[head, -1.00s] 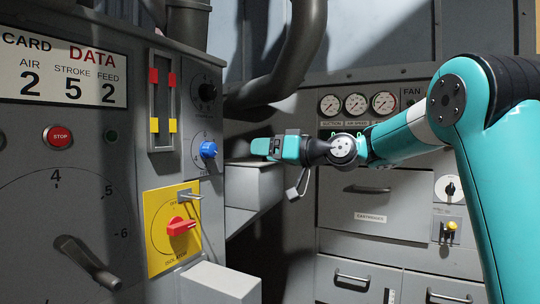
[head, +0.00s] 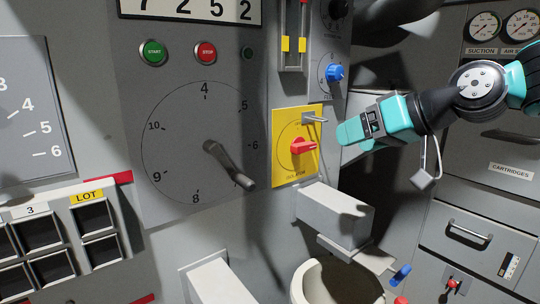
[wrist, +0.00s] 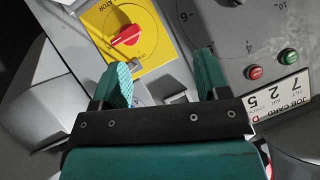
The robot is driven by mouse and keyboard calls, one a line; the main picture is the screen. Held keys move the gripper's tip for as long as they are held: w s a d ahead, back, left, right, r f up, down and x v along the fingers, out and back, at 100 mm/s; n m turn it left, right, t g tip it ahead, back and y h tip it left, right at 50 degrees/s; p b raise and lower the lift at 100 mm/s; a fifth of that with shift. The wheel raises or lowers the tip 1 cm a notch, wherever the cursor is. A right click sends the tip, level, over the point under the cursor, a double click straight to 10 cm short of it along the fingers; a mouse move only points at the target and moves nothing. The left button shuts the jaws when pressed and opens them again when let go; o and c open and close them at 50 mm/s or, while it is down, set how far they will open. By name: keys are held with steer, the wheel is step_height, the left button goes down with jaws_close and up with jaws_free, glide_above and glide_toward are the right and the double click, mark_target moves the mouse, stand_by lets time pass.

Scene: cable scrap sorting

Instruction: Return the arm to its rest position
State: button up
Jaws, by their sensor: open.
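My gripper (head: 352,133) is teal and held out in front of the panel, just right of the yellow isolator plate (head: 284,178) in the head view. Its jaws are open and nothing is between them. In the wrist view my gripper (wrist: 165,76) shows two separate teal fingers, with the isolator's red handle (wrist: 126,36) beyond them. I see no contact between fingers and panel. The arm reaches in from the right edge of the head view, and much of it is out of frame.
Close by are a blue knob (head: 334,72), a grey crank (head: 230,165) on a numbered dial, and a pale projecting box (head: 335,210). Below stand a round cream container (head: 312,285) and a blue-handled lever (head: 400,274). Drawers (head: 470,232) are at right.

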steer(key=s+a+f+n+g+h, duration=0.1)
steer(key=s+f+g+h, duration=0.2)
steer(key=s, duration=0.5)
steer(key=s+f+g, duration=0.2)
steer(key=s+f, duration=0.3)
steer(key=s, duration=0.4)
steer(key=s+a+f+n+g+h, duration=0.1)
steer(key=s+f+g+h, duration=0.15)
steer(key=s+f, duration=0.4)
step_height(320, 180, up, 19)
steer(key=s+p, duration=0.1)
steer(key=p, duration=1.6)
steer(key=shift+d+y, duration=0.2)
steer(key=shift+y, duration=0.15)
steer(key=shift+s+f, duration=0.1)
steer(key=shift+f, duration=0.05)
